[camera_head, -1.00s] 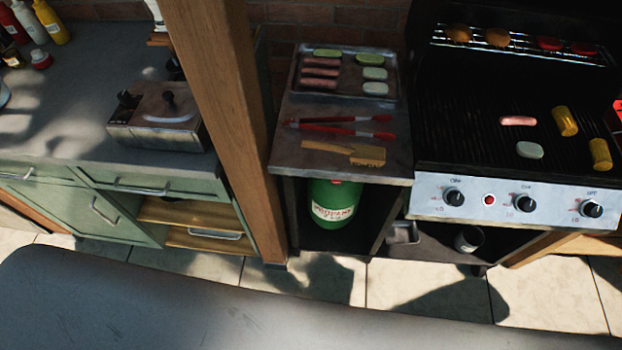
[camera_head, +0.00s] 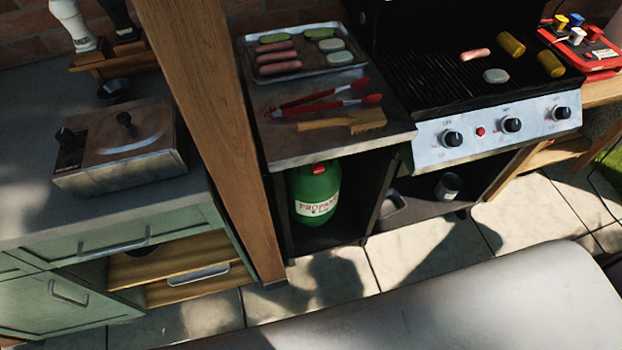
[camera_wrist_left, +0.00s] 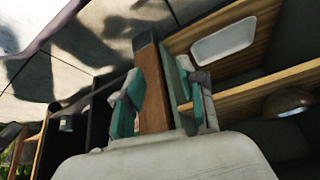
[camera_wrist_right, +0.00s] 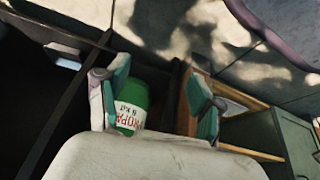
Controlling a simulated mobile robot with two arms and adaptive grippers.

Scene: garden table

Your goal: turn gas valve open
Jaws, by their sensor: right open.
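A green propane tank (camera_head: 316,195) with a white label stands upright in the dark compartment under the grill's side shelf. Its red valve (camera_head: 319,169) shows on top, just below the shelf edge; I cannot tell how it is turned. In the right wrist view the tank (camera_wrist_right: 132,108) shows beyond my right gripper (camera_wrist_right: 155,95), which is open and empty, its fingers apart from the tank. My left gripper (camera_wrist_left: 158,95) is open and empty, with a wooden post behind the gap between its fingers. Neither gripper is in the head view.
The wooden post (camera_head: 208,120) rises left of the tank compartment. The side shelf (camera_head: 290,150) above it bears a food tray (camera_head: 300,62), red tongs (camera_head: 330,102) and a brush (camera_head: 365,121). The grill's knob panel (camera_head: 480,135) is to the right. Tiled floor (camera_head: 330,275) lies in front.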

